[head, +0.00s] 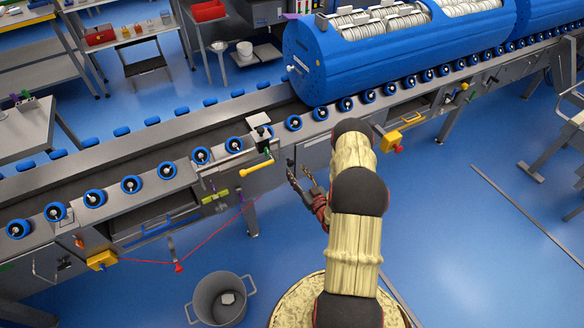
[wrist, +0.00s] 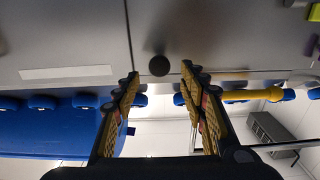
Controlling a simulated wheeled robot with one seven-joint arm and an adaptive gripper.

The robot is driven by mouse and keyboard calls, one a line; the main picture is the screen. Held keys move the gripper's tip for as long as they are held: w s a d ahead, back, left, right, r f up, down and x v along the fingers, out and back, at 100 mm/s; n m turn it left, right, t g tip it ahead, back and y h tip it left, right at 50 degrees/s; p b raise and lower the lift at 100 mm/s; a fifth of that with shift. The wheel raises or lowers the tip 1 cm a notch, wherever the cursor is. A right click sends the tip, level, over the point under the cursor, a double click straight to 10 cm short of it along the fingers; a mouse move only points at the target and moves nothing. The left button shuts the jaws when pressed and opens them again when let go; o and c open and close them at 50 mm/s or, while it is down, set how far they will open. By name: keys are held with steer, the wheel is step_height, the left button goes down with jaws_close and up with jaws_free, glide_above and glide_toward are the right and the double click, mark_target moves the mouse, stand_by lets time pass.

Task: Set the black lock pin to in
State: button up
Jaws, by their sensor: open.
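The black lock pin (wrist: 158,66) shows in the wrist view as a round dark knob on the grey side panel (wrist: 90,40) of the conveyor. My gripper (wrist: 160,82) is open, with one finger on either side of the pin's line and nothing between the fingertips. The pin appears just beyond the tips, apart from them. How far the pin stands out of the panel cannot be told. In the head view my gripper (head: 300,175) is beside the conveyor's near side, and I cannot make out the pin clearly there.
A yellow-ended lever (head: 257,168) juts from the conveyor to the left of my gripper. A large blue tub (head: 330,72) rests on the rollers behind. A yellow box with a red button (head: 392,139) is to the right. A grey bucket (head: 220,300) stands on the floor.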

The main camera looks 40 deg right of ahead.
mark_target(291, 165)
steer(key=shift+b+x, duration=0.4)
steer(key=shift+x, duration=1.9)
steer(key=shift+d, duration=0.1)
steer(key=shift+s, duration=0.1)
jaws_close()
